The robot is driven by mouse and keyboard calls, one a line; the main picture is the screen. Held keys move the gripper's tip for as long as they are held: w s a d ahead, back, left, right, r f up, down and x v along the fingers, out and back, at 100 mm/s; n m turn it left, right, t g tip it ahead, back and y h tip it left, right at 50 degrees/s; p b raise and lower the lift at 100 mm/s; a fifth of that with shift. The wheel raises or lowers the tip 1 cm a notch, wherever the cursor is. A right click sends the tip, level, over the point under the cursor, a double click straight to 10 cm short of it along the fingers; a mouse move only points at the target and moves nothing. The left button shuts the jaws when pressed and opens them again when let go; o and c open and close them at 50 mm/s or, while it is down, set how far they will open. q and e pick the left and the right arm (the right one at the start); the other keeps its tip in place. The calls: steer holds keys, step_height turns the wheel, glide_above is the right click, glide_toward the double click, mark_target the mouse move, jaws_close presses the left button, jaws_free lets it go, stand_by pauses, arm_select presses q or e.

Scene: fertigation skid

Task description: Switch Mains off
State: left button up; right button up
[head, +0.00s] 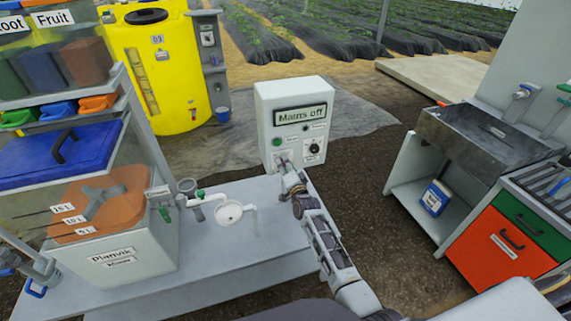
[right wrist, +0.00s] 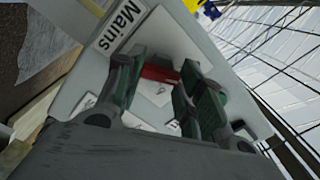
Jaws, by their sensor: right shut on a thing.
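My right gripper (head: 283,163) is at the lower left of this front. In the right wrist view, a red switch handle (right wrist: 160,74) shows between the dark green finger pads of my right gripper (right wrist: 164,82), which is shut on it. A label reading "Mains" (right wrist: 118,25) is beside it. The fingers hide part of the handle. My left gripper is not in view.
A yellow tank (head: 170,80) stands behind on the left. A bench (head: 260,240) with a white gauge (head: 229,213) and pipes lies left of my right arm. A metal sink (head: 470,140) and a red drawer (head: 505,250) are on the right. Bare ground lies between.

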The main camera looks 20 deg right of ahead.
steer(key=shift+f+n+p, duration=0.1)
steer(key=shift+n+p, duration=0.35)
steer(key=shift+n, duration=1.25)
steer(key=o, duration=1)
steer(key=shift+a, duration=0.1)
steer(key=shift+s+d, duration=0.15)
steer(key=shift+s, duration=2.85)
steer(key=shift+s+d, duration=0.1)
steer(key=shift+s, duration=2.9)
